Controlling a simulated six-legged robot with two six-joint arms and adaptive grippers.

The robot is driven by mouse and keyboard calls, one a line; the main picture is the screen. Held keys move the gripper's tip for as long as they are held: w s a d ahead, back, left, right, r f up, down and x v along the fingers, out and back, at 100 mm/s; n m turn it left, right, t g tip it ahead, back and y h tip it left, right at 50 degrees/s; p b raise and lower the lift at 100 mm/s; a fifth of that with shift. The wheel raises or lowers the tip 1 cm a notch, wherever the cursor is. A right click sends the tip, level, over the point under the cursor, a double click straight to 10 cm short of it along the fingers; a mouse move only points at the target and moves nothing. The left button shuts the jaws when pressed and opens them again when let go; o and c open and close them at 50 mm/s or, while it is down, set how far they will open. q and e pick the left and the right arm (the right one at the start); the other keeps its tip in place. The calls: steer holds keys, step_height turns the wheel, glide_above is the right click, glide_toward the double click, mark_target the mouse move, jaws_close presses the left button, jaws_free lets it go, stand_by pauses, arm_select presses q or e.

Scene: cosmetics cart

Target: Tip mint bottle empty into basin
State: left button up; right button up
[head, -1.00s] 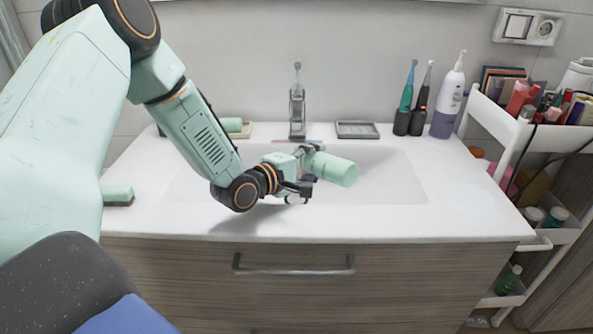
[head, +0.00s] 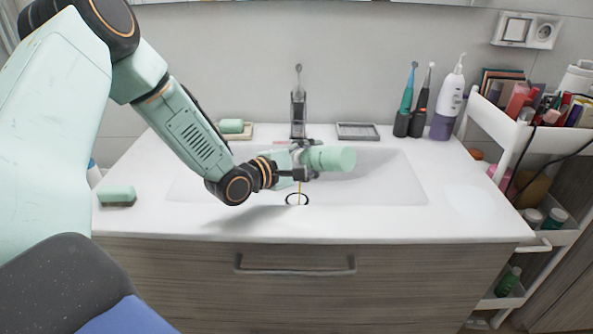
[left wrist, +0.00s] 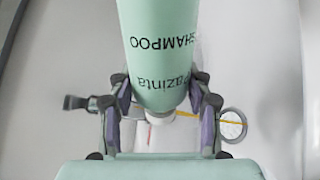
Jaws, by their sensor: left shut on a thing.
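The mint bottle (head: 332,159) lies about level in the air over the white basin (head: 395,187), its base end to the right. My left gripper (head: 306,168) is shut on it. In the left wrist view the bottle (left wrist: 160,45) shows dark upside-down lettering with "SHAMPOO", and a white neck (left wrist: 185,117) sits between the fingers (left wrist: 160,110). A thin yellow line (head: 299,187) runs from below the gripper to a dark ring (head: 297,199) in the basin; it looks like a liquid stream. The bottle's mouth is hidden in the head view. My right gripper is not in view.
The faucet (head: 298,112) stands behind the gripper. A soap dish (head: 357,131), toothbrushes (head: 417,105) and a white-purple bottle (head: 448,100) line the back. A green sponge (head: 117,196) lies at left. A loaded cart (head: 530,140) stands at right.

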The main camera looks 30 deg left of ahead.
arm_select(q)
steer(key=shift+w+f, duration=0.15)
steer(key=shift+f, duration=0.05)
steer(key=shift+w+a+f, duration=0.1)
steer(key=shift+w+a, duration=0.1)
steer(key=shift+w, duration=0.05)
steer(key=shift+s+r, duration=0.2)
steer(key=shift+s+d, duration=0.1)
steer(key=shift+s, duration=0.05)
steer(key=shift+w+a+f+n, duration=0.1)
steer(key=shift+w+a+n, duration=0.1)
steer(key=shift+w+n, duration=0.2)
steer(key=shift+s+r, duration=0.2)
steer(key=shift+s, duration=0.1)
steer(key=shift+w+a+n, duration=0.1)
steer(key=shift+w+n, duration=0.15)
steer(key=shift+n, duration=0.05)
steer(key=shift+s+r+h, duration=0.15)
steer(key=shift+s+h, duration=0.05)
steer(key=shift+h, duration=0.1)
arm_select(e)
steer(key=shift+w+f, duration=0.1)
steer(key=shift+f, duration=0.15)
arm_select(q)
steer(key=shift+w+a+n, duration=0.1)
steer(key=shift+w+n, duration=0.1)
steer(key=shift+n, duration=0.1)
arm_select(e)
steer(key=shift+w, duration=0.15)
